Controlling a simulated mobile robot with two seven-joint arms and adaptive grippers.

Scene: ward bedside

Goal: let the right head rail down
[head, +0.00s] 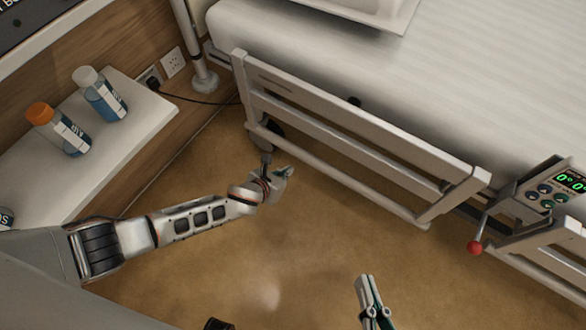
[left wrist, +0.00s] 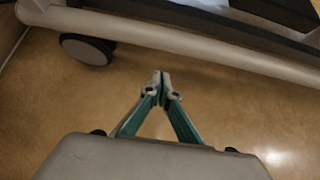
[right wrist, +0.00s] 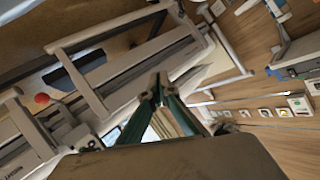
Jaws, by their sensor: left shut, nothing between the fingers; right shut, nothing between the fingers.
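The pale head rail (head: 360,118) runs along the near side of the bed, with a top bar, lower bars and end posts. It also shows in the right wrist view (right wrist: 125,75). A lever with a red knob (head: 475,247) hangs just past the rail's right end; the red knob also shows in the right wrist view (right wrist: 41,99). My left gripper (head: 287,172) is shut and empty, over the floor below the rail's left part and apart from it. My right gripper (head: 366,281) is shut and empty, in front of the rail's right part, left of the red knob.
A control box (head: 552,192) with a lit green display sits right of the rail, above a second rail (head: 545,255). A bedside shelf (head: 140,130) holds bottles at left. A caster (left wrist: 87,49) stands under the bed. Open floor (head: 270,270) lies between the arms.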

